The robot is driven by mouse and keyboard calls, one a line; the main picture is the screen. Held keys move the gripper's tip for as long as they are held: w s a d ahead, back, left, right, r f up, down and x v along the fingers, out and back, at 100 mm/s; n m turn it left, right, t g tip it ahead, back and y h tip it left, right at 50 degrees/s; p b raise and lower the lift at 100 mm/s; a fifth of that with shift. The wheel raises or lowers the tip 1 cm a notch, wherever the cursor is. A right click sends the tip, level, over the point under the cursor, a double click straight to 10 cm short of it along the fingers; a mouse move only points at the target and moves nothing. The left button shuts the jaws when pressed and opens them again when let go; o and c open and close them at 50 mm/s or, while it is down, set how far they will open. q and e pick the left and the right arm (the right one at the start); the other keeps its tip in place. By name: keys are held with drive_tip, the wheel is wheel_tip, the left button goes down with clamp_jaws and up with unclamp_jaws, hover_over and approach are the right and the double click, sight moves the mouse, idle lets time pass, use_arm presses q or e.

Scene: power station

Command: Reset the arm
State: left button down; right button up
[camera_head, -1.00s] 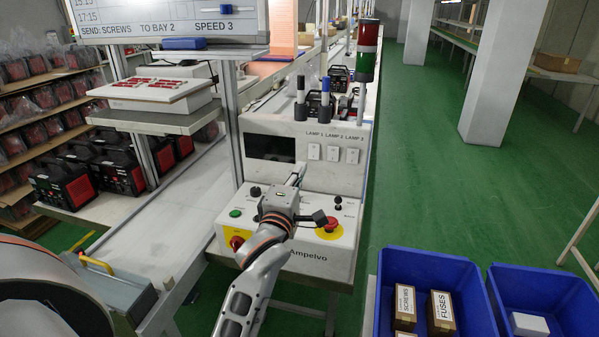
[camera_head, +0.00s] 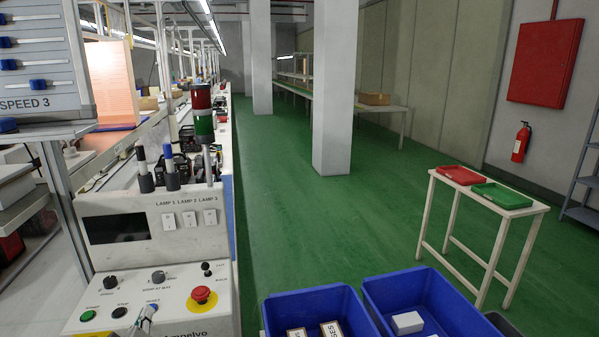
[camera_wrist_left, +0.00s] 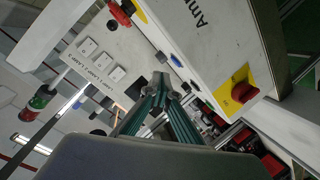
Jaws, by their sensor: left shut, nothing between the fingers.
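My left gripper (camera_head: 149,312) shows only as a small tip at the bottom edge of the head view, in front of the control console's sloped panel (camera_head: 180,280). Most of the arm is outside that view. In the left wrist view my left gripper (camera_wrist_left: 161,82) is shut and empty, its fingertips together. Behind it lie the console face and panel. I cannot tell how far the tips are from the panel. My right gripper is not in view.
The panel carries a red button (camera_head: 201,294), a green button (camera_head: 88,315) and knobs. Blue crates (camera_head: 318,298) stand at its right. A table with red and green trays (camera_head: 502,195) stands farther right. Green floor between is free.

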use_arm(q)
drive_tip(key=s+a+f+m+g, duration=0.1)
drive_tip(key=s+f+m+g, duration=0.3)
drive_tip(key=s+f+m, duration=0.45)
drive_tip(key=s+a+f+m+g, duration=0.1)
drive_tip(key=s+f+m+g, duration=0.2)
drive_tip(key=s+f+m, duration=0.6)
drive_tip(key=s+d+f+n+t+h, duration=0.1)
drive_tip(key=d+f+h, duration=0.2)
drive_tip(key=d+f, duration=0.2)
drive_tip(key=s+d+f+n+t+h, duration=0.1)
drive_tip(key=d+f+h, duration=0.3)
drive_tip(key=d, duration=0.7)
drive_tip(key=shift+f+t, duration=0.6)
drive_tip(key=shift+f, duration=0.05)
